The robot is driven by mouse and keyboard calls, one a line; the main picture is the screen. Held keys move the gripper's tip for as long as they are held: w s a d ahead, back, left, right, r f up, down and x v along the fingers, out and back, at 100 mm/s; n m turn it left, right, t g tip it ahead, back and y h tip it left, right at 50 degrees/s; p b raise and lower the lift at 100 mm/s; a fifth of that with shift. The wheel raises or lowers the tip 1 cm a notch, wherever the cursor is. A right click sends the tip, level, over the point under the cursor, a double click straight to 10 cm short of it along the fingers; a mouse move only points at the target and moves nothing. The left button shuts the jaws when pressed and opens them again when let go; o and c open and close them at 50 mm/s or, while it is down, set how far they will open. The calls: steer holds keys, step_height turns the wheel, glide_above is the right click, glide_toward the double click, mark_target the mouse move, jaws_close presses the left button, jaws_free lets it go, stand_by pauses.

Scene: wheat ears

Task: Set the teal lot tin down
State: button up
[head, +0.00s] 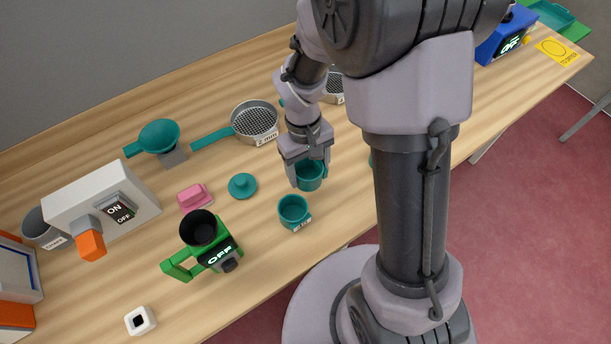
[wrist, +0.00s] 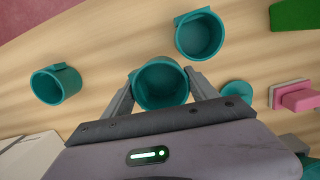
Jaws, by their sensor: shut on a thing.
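A teal tin (head: 310,177) is between the fingers of my gripper (head: 307,182), which is shut on it. It is upright, with its open mouth facing up. In the wrist view the held tin (wrist: 160,84) looks empty, with my gripper's fingers (wrist: 158,88) on both sides. I cannot tell whether its base touches the table. A second teal tin (head: 294,212) with a white label stands nearer the front edge; the wrist view shows it too (wrist: 200,36). A third teal tin (wrist: 57,84) stands at the left in the wrist view, mostly hidden behind my arm in the head view.
A teal knobbed lid (head: 242,186) and a pink block (head: 195,197) lie left of my gripper on the wooden table (head: 265,265). A green device (head: 205,245) reading OFF stands front left. A sieve (head: 255,121) and funnel (head: 159,136) are behind.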

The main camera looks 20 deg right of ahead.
mark_target(308, 178)
step_height(308, 178, down, 5)
steer(key=shift+f+b, duration=0.15)
steer(key=shift+b, duration=0.6)
steer(key=o, duration=1.1)
